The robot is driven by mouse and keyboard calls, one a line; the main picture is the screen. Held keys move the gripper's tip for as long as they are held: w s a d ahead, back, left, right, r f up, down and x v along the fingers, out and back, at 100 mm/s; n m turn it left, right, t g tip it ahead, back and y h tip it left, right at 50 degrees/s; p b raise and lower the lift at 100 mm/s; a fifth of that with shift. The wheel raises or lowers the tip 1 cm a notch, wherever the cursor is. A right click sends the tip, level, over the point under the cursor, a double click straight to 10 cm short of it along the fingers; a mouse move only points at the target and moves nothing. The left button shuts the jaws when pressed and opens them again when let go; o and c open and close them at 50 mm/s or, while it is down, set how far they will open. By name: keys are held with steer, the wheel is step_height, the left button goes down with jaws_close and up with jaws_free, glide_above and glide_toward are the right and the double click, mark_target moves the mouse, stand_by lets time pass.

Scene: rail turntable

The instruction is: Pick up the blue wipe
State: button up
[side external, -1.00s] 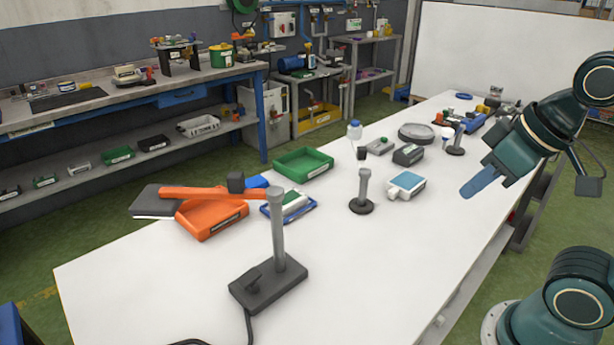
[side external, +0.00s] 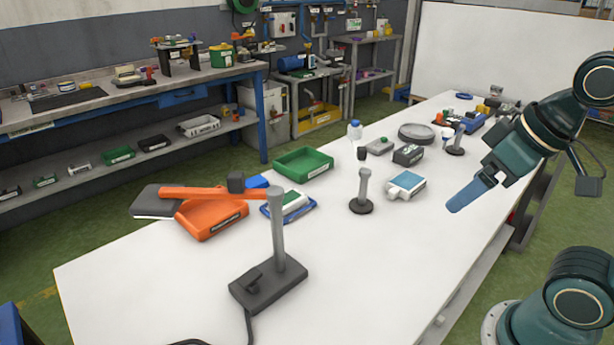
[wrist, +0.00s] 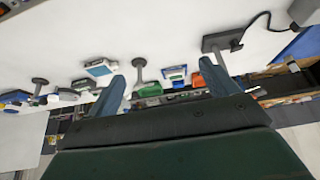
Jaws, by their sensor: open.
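A small bright blue piece (side external: 257,182) lies on the white table between the orange tray and the green tray, partly hidden by a dark block; it may be the blue wipe, but I cannot tell for sure. Nearer me is a white box with a light-blue top (side external: 406,181), also in the wrist view (wrist: 99,67). My gripper (side external: 455,206) is in the air over the table's right side, to the right of this box and apart from everything. In the wrist view its two blue fingers (wrist: 161,69) stand wide apart with nothing held.
A grey post on a dark base (side external: 270,286) stands in front, with a shorter post (side external: 362,207) behind. An orange tray (side external: 211,217), a green tray (side external: 303,164) and a blue-edged tray (side external: 312,208) are at the left. The front right table is clear.

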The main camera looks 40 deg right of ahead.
stand_by(0.3)
steer(key=w+r, duration=0.3)
steer(key=w, duration=1)
steer(key=w+r, duration=0.2)
steer(key=w, duration=1)
steer(key=w+a+f, duration=0.1)
steer(key=w+f, duration=0.6)
steer(key=w, duration=0.4)
steer(key=w+a+f+m+g, duration=0.1)
steer(key=w+a+f, duration=0.1)
steer(key=w+f, duration=0.5)
steer(key=w, duration=0.4)
steer(key=shift+w+a+f, duration=0.3)
steer(key=shift+w+f, duration=0.1)
glide_above(256, 185)
steer(key=s, duration=0.1)
steer(key=shift+s+d+f, duration=0.1)
steer(key=shift+d+f, duration=0.1)
steer(key=shift+f, duration=1.8)
steer(key=shift+s+d+f, duration=0.1)
steer(key=shift+d+f, duration=0.05)
steer(key=shift+f, duration=1.8)
steer(key=shift+f, duration=0.15)
